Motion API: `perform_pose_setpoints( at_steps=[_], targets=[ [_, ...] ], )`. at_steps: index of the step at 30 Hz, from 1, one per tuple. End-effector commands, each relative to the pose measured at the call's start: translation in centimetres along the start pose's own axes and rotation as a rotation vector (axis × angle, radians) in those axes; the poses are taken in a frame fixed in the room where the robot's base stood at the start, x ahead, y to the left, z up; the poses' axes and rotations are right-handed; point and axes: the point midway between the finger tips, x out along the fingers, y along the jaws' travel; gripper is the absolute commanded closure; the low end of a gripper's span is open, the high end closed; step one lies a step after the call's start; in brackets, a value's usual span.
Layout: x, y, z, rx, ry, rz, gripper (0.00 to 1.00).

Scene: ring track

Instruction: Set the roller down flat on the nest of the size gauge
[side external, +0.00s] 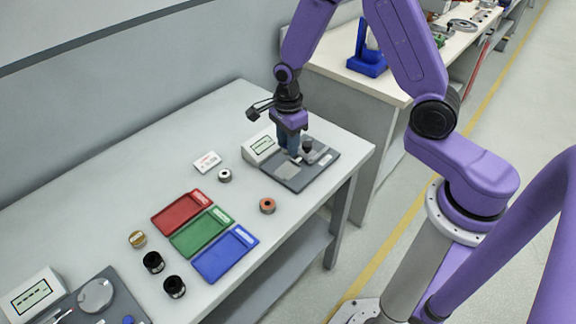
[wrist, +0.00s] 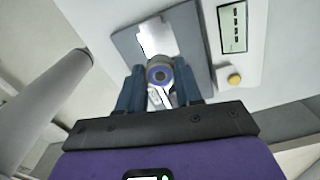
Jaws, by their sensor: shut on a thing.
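My gripper (wrist: 159,86) points down, its two blue fingers shut on a roller (wrist: 158,73).
Red (side external: 167,222), green (side external: 183,246) and blue (side external: 205,268) trays lie left of the gauge. Several loose rollers stand around them, including an orange-centred one (side external: 267,206). A white card (side external: 207,162) lies behind. Another instrument (side external: 32,294) is at lower left.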

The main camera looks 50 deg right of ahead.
Motion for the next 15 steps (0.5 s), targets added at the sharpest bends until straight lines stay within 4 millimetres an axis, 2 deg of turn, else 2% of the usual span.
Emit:
perform_pose_setpoints(
  at_steps=[3,11,15],
  targets=[
    [1.8,0.1,-0.1,-0.001,0.002,0.005,0.98],
    [3.7,0.1,0.0,-0.001,0.001,0.002,0.98],
    [5.3,0.1,0.0,0.000,0.001,0.003,0.98]
  ],
)
